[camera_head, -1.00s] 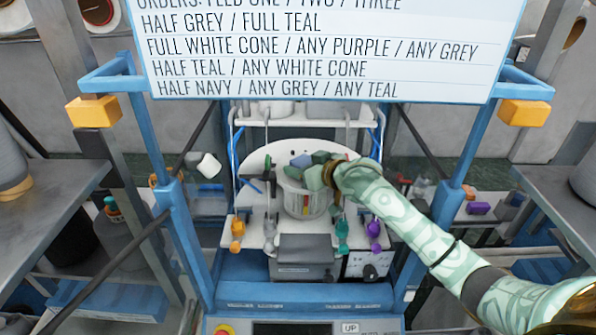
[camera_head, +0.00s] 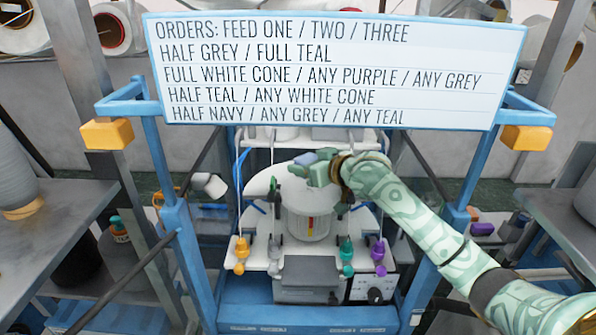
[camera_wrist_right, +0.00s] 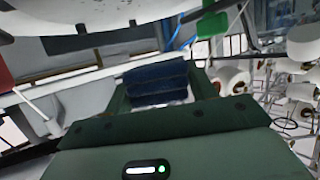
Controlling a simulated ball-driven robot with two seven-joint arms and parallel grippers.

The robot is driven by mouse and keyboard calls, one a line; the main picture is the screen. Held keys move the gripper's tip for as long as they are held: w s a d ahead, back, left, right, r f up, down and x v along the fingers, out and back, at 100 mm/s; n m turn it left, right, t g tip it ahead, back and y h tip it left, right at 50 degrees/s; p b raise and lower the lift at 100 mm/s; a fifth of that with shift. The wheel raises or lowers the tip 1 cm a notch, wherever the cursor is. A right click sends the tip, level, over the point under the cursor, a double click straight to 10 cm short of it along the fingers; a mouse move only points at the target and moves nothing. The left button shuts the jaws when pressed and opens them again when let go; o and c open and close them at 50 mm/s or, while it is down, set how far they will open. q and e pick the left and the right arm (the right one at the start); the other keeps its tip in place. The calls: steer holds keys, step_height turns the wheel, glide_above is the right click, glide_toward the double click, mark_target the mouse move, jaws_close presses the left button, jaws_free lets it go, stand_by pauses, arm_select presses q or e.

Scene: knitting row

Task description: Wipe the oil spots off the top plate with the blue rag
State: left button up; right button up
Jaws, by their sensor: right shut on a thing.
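My right gripper (camera_head: 312,168) reaches in from the right, over the machine's upper part in the head view. It is shut on the blue rag (camera_wrist_right: 155,80), a dark blue folded bundle between the green fingers (camera_wrist_right: 160,98) in the right wrist view. A bluish bit of the rag (camera_head: 305,158) shows at the fingertips in the head view. The white top plate (camera_head: 261,183) lies left of and behind the gripper, partly hidden by it. I cannot tell whether they touch. A pale curved rim with dark spots (camera_wrist_right: 80,28) crosses the wrist view's top. My left gripper is out of view.
A white drum (camera_head: 306,222) stands below the gripper, with orange, teal and purple parts in front. Blue frame posts (camera_head: 183,255) flank the machine. The orders sign (camera_head: 335,70) hangs above. Grey shelves stand at both sides.

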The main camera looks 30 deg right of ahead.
mark_target(300, 191)
steer(key=shift+w+d+r, duration=0.15)
steer(key=shift+d+r, duration=0.25)
steer(key=shift+r, duration=0.1)
steer(key=shift+a+r, duration=0.2)
steer(key=shift+r, duration=1.4)
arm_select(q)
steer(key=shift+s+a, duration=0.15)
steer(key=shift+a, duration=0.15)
arm_select(e)
steer(key=shift+f, duration=0.35)
steer(key=f, duration=0.3)
steer(key=a+f, duration=0.1)
steer(key=f, duration=0.4)
steer(key=shift+w+a+f, duration=0.15)
steer(key=shift+w+f, duration=0.25)
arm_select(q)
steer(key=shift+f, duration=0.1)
arm_select(e)
steer(key=shift+w+a+f, duration=0.1)
steer(key=shift+w+f, duration=0.05)
steer(key=shift+f, duration=0.3)
steer(key=shift+r, duration=0.1)
